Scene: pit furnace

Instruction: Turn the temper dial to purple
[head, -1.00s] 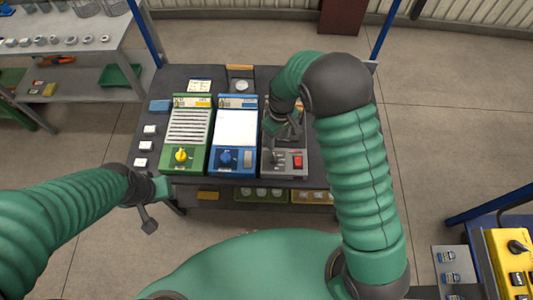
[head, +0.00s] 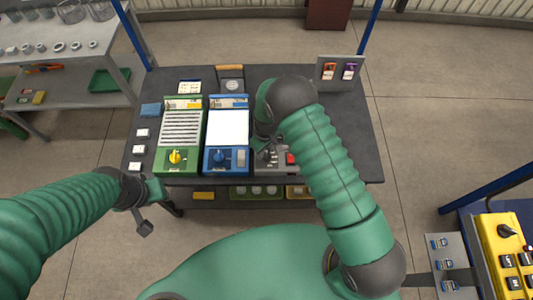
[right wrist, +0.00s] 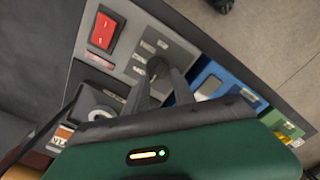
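A grey control box (head: 275,167) with a red switch (head: 291,158) stands at the right of a row of boxes on the dark bench. In the right wrist view, a dark round knob (right wrist: 157,68) sits on the grey box's face, with small pale labels around it, too small to read. My right gripper (right wrist: 161,84) points down at this knob, its two fingers apart on either side; I cannot tell whether they touch it. In the head view, my right arm partly hides the box. My left gripper (head: 146,210) is away from the boxes, at the bench's front left.
A green box with a yellow dial (head: 175,157) and a blue box with a blue dial (head: 219,156) stand to the left. A small panel (head: 340,74) with orange and purple pieces stands at the bench's back right. The bench's right side is clear.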

